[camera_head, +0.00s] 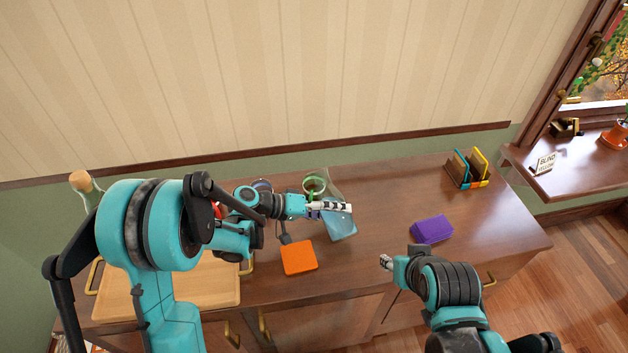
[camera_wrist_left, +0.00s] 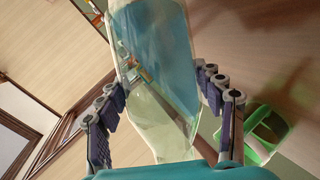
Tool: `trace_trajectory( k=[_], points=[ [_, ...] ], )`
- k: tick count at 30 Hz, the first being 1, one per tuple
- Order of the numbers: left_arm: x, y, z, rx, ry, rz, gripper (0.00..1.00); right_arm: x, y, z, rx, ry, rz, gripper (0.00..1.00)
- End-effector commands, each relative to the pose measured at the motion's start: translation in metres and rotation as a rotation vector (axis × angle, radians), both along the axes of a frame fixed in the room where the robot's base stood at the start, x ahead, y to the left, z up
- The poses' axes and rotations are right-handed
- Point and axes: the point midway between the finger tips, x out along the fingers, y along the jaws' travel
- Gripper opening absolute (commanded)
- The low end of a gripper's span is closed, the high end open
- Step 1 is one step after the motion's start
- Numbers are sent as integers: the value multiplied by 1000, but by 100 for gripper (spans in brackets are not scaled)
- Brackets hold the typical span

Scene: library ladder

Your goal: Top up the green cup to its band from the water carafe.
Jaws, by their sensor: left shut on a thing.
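The water carafe (camera_head: 341,228) is clear glass with blue water in its lower part. My left gripper (camera_head: 333,207) is shut on it around the middle; in the left wrist view the carafe (camera_wrist_left: 158,50) fills the space between the fingers. It leans slightly; I cannot tell whether its base touches the desk. The green cup (camera_head: 314,185) stands upright just behind and left of the carafe, partly hidden by my left arm. It also shows in the left wrist view (camera_wrist_left: 262,150), to the right of the fingers. Its band and water level are unclear. My right gripper (camera_head: 386,262) is over the desk's front edge, too small to read.
An orange block (camera_head: 299,258) lies in front of the carafe, a purple block (camera_head: 432,229) to the right. A card rack (camera_head: 470,170) stands at the back right. A wooden tray (camera_head: 215,285) and a corked bottle (camera_head: 86,187) are left. The desk between carafe and rack is clear.

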Motion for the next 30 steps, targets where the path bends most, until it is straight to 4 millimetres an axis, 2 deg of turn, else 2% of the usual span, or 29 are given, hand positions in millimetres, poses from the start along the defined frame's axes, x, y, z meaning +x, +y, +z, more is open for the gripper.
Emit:
trace_trajectory(
  k=[30],
  points=[
    [-2, -1, -1, -32, 60, 1, 7, 0, 0, -1, 0, 0, 0, 40]
  ],
)
